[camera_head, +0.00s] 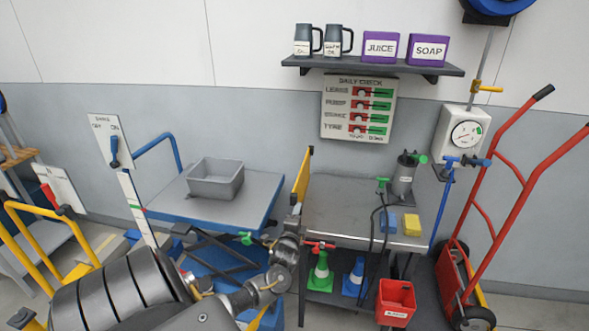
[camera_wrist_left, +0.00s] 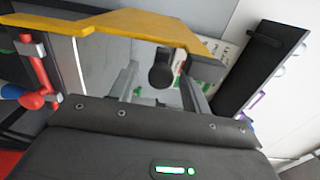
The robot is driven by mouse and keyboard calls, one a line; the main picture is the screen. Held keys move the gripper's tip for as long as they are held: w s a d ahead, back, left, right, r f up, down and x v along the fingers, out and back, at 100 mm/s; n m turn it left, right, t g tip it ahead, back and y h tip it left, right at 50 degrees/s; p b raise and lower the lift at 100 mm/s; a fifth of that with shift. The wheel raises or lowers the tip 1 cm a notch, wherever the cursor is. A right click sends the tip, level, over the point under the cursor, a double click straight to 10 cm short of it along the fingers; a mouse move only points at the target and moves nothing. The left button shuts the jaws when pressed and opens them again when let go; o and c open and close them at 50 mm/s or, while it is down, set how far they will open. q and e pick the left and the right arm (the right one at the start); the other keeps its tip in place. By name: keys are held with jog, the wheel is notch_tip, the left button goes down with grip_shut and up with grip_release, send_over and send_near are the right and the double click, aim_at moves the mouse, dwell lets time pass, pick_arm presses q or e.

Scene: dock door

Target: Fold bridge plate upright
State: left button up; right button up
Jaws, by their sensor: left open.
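The bridge plate (camera_head: 302,178) shows as a narrow yellow-edged plate between the blue lift table (camera_head: 262,203) and the grey bench (camera_head: 335,232). It stands steeply, seen nearly edge-on. In the left wrist view a yellow-edged plate (camera_wrist_left: 125,22) crosses the top, just beyond my fingers. My left gripper (camera_head: 292,222) is at the plate's lower near end in the head view. Its two fingers are apart in the left wrist view (camera_wrist_left: 160,92). A dark round knob (camera_wrist_left: 161,76) appears between them; I cannot tell whether they touch it. My right gripper is in neither view.
A grey bin (camera_head: 215,190) stands on the lift table. The bench holds a grey canister (camera_head: 403,178) and blue and yellow blocks. Below are cones and a red bucket (camera_head: 395,303). A red hand truck (camera_head: 500,190) stands right. A shelf (camera_head: 375,66) hangs above.

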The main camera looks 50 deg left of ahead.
pick_arm(q)
jog(key=v, duration=0.7)
jog(key=shift+s+d+b, duration=0.15)
jog(key=shift+s+b, duration=0.15)
